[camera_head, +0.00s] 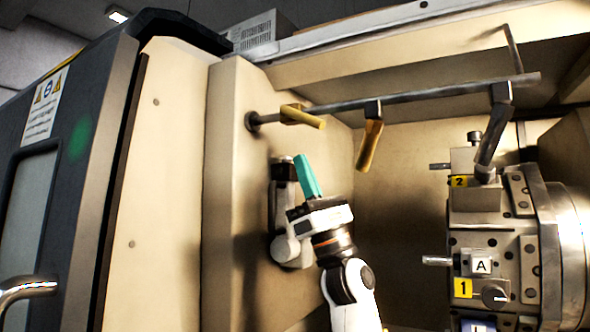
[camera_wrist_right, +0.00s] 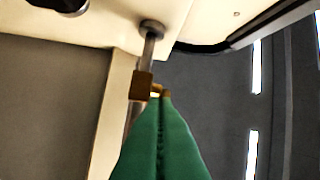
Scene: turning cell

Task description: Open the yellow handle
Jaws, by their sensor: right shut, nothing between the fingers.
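Two yellow handles sit on a grey pipe (camera_head: 420,93) inside the machine in the head view. The left one (camera_head: 303,116) points sideways and toward me; the other (camera_head: 369,146) hangs down. My right gripper (camera_head: 303,160), with teal fingers, points up just below the left handle. In the right wrist view, its green fingers (camera_wrist_right: 163,98) are pressed together and empty. Their tips overlap a yellow piece (camera_wrist_right: 154,91) beside a brown valve block (camera_wrist_right: 141,84), partly hiding it. I cannot tell whether they touch. My left gripper is out of view.
A beige wall (camera_head: 232,190) stands left of my right gripper. A grey-handled valve (camera_head: 489,135) hangs at the pipe's right end. A tool turret (camera_head: 498,250) with numbered yellow labels stands at right. A dark door (camera_head: 75,150) is at left. Space between wall and turret is fairly clear.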

